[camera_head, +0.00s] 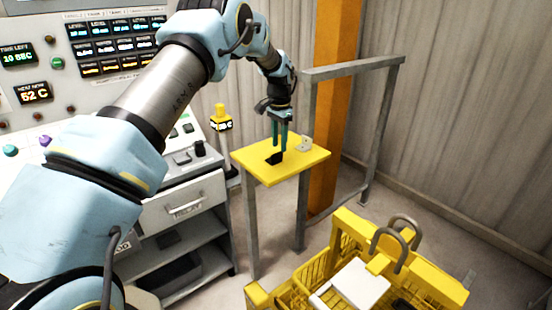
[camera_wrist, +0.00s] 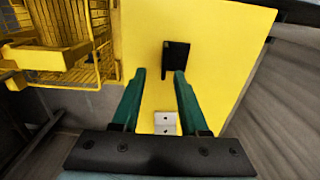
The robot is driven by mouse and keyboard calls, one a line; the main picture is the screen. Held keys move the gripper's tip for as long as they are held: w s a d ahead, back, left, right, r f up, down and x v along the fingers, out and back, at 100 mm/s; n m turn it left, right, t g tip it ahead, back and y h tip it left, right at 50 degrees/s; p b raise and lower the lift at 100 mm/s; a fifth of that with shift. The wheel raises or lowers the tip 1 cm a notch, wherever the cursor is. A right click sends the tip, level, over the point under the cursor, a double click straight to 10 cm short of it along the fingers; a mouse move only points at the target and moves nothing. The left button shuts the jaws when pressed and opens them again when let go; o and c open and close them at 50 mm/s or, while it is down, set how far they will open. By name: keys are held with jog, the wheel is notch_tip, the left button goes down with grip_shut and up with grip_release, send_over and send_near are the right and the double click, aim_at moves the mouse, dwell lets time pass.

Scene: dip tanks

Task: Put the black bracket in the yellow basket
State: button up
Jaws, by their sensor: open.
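The black bracket (camera_head: 274,158) lies on the yellow table top (camera_head: 300,170). In the wrist view the black bracket (camera_wrist: 176,56) is just beyond my fingertips, roughly in line with the gap between them. My gripper (camera_head: 280,149) points down over the table with its green fingers apart and nothing between the tips. Its fingers also show in the wrist view (camera_wrist: 160,73). The yellow basket (camera_head: 345,218) stands lower, at the front right in the head view. Part of a yellow wire basket (camera_wrist: 104,62) shows at the upper left in the wrist view.
A light grey bracket (camera_head: 304,143) lies on the same table, close to my gripper; it also shows in the wrist view (camera_wrist: 165,122). A white block (camera_head: 360,286) sits in the basket, below grey hooks (camera_head: 388,240). A grey metal frame (camera_head: 310,110) stands behind the table.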

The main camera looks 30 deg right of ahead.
aim_at(277, 154)
jog(key=shift+w+a+f+p, duration=0.2)
jog(key=shift+f+p, duration=0.4)
jog(key=shift+f, duration=0.7)
jog(key=shift+w+a+f+p, duration=0.15)
jog(key=shift+f+p, duration=0.45)
jog(key=shift+f, duration=0.7)
jog(key=shift+s, duration=0.1)
grip_shut()
